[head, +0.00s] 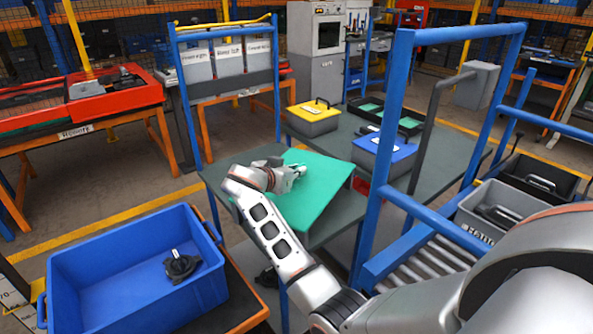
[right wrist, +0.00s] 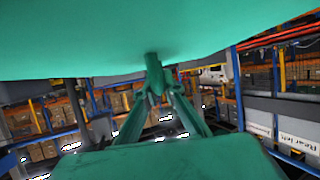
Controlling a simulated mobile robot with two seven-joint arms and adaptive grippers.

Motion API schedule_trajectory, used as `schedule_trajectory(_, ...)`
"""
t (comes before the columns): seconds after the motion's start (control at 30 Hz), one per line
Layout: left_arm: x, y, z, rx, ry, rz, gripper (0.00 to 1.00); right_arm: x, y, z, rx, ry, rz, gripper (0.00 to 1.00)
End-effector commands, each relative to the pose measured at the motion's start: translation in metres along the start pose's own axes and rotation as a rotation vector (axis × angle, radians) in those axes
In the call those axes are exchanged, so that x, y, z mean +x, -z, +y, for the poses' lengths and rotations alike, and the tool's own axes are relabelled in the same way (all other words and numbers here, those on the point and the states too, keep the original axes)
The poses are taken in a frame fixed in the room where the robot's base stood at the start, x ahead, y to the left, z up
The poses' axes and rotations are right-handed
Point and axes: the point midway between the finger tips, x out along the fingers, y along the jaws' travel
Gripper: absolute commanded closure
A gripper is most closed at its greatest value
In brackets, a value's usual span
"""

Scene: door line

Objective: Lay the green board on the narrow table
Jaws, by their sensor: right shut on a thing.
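The green board (head: 318,200) is a flat teal panel over the dark grey table (head: 226,158) in the middle of the head view. It covers much of the tabletop, and a grey edge shows past its right side. I cannot tell whether the board rests on the table or hangs just above it. My right gripper (head: 297,172) is at the board's far left part. In the right wrist view the board (right wrist: 150,35) fills the top, and the fingertips (right wrist: 155,88) are shut on a small knob-like part of it. My left gripper is not in view.
A grey surface to the right holds a yellow-lidded box (head: 314,112), a blue-lidded box (head: 384,150) and a black tray (head: 384,114). A blue post frame (head: 378,150) stands close on the right. A blue bin (head: 130,285) is at lower left.

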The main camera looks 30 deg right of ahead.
Motion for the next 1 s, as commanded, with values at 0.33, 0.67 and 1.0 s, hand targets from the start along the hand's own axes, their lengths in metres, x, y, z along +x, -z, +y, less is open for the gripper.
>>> schedule_trajectory(0.33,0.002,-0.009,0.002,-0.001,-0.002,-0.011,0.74,0.002,-0.005,0.000,0.001,0.000,0.001,1.00)
schedule_trajectory(0.67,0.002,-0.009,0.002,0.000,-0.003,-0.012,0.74,0.002,-0.005,0.000,0.000,0.000,0.001,0.71)
schedule_trajectory(1.0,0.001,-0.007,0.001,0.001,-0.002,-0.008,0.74,-0.028,-0.007,-0.001,0.001,0.002,-0.004,0.71)
